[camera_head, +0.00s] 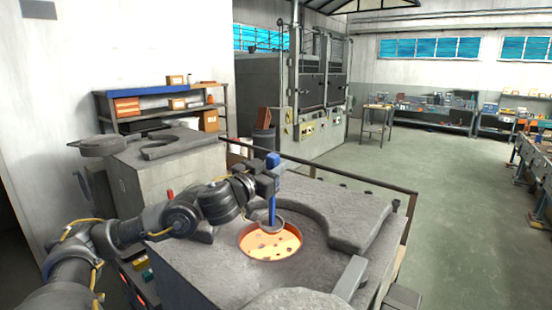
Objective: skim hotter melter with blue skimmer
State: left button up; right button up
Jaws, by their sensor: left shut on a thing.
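My left gripper (268,182) is shut on the blue skimmer (272,204), whose blue handle stands upright. The skimmer's grey round head (268,226) is at the far rim of the round opening in the near melter (195,268). Whether the head touches the melt is hard to tell. The melt (270,243) glows bright orange, with several dark flecks on its surface. A second melter (165,175) stands behind on the left; its opening's inside is hidden. My right gripper is not in view.
A curved grey lid (350,225) lies on the near melter's top, right of the opening. A railing (360,178) runs behind it. A shelf with boxes (165,105) stands at the left wall. Open floor (450,210) lies to the right.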

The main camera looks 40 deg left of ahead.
pick_arm(q)
notch_tip(320, 180, down, 2)
notch_tip(320, 180, down, 6)
jog(key=b, duration=0.5)
dwell(0.5)
jog(key=shift+s+d+b, duration=0.15)
jog(key=shift+s+d, duration=0.2)
jog(key=shift+s, duration=0.35)
jog(key=shift+s+d+b, duration=0.2)
jog(key=shift+s+d, duration=0.1)
jog(key=shift+s, duration=0.4)
jog(key=shift+s+d+b, duration=0.15)
jog(key=shift+s+d, duration=0.2)
jog(key=shift+s, duration=0.35)
